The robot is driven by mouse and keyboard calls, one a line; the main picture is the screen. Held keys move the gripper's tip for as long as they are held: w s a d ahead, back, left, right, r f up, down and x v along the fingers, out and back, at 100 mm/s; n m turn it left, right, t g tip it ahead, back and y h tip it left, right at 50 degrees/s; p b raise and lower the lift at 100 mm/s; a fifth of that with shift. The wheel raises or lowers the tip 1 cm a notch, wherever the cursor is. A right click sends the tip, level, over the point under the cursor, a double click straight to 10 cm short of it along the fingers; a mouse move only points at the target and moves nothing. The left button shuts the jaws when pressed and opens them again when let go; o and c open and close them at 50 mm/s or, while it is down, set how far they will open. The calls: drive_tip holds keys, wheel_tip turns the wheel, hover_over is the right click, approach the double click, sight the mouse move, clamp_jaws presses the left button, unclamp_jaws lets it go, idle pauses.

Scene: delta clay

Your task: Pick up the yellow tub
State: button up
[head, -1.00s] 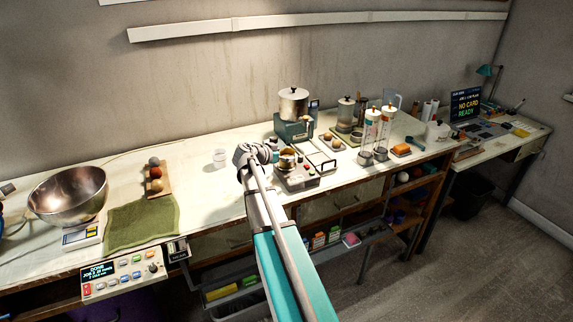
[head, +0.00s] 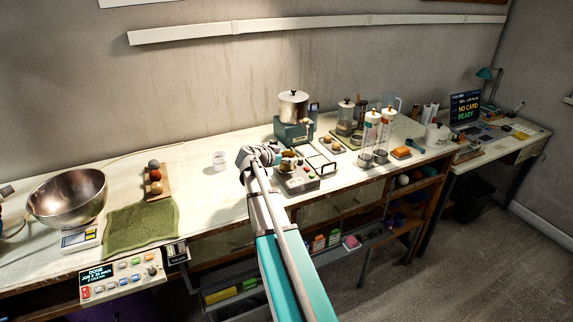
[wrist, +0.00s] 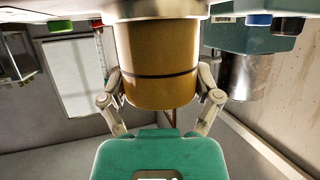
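The yellow tub (wrist: 157,65), an ochre cylinder with a dark band around it, fills the middle of the wrist view. This view looks upside down, with the work surface along the top. My gripper (wrist: 160,85) has one finger on each side of the tub, very close to its walls. I cannot tell whether the fingers press on it or a thin gap remains.
A teal machine with a metal pot (head: 293,105) stands close behind. A green cloth (head: 140,225) and steel bowl (head: 68,195) lie far left.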

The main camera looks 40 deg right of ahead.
drive_tip(key=c, duration=0.4)
drive_tip(key=shift+o, duration=0.2)
drive_tip(key=shift+r, duration=0.2)
wheel_tip(320, 180, up, 2)
drive_tip(key=p, duration=0.2)
drive_tip(key=shift+r+p, duration=0.1)
drive_tip(key=shift+p, duration=0.2)
drive_tip(key=s+a+r+p, duration=0.6)
drive_tip(key=s+r+p, duration=0.4)
drive_tip(key=s, duration=0.2)
drive_tip(key=shift+s+a+r, duration=0.15)
drive_tip(key=shift+s+r, duration=0.1)
